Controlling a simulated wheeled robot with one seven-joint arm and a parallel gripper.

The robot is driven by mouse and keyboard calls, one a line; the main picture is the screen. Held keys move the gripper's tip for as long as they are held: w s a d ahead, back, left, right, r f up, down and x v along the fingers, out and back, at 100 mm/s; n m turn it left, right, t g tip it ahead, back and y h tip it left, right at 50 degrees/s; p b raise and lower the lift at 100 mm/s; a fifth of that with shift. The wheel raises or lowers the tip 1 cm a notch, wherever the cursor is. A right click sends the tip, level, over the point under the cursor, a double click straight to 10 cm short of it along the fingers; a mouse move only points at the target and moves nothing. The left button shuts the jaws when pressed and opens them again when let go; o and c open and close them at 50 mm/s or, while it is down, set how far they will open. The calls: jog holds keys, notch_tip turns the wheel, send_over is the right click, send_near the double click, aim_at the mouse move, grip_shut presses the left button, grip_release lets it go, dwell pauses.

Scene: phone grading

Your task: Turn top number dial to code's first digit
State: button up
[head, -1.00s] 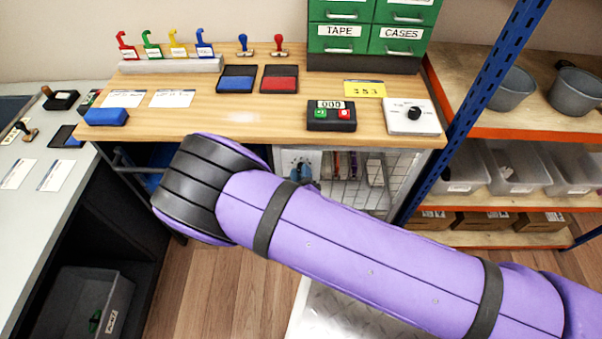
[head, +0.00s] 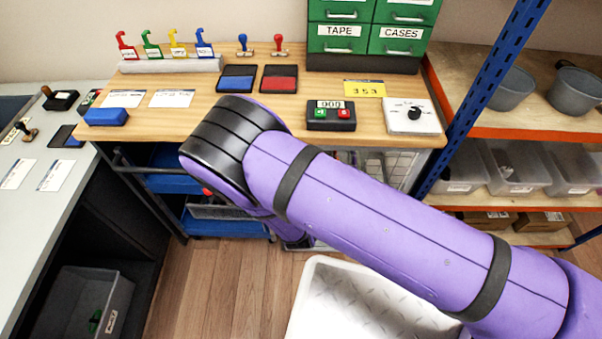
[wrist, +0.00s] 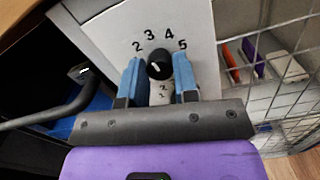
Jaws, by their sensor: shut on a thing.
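In the wrist view, a black round number dial (wrist: 160,63) sits on a light panel (wrist: 195,25) with the digits 2, 3, 4 and 5 printed around its upper side. A small pale mark shows on the dial's face, but I cannot tell clearly which digit it points to. My gripper (wrist: 158,70) has its blue fingers on both sides of the dial, shut on it. More marks below the dial are partly hidden between the fingers. In the head view, the yellow card (head: 365,89) on the bench reads 353. My arm hides the dial and gripper there.
A wire mesh cage (wrist: 285,60) stands right of the panel, with a dark curved bar (wrist: 50,115) to the left. The wooden bench (head: 250,118) above holds a keypad box (head: 331,117), a white knob box (head: 413,117) and two ink pads.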

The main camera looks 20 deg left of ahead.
jog(key=shift+m, duration=0.5)
jog(key=o, duration=0.9)
jog(key=shift+o, duration=0.2)
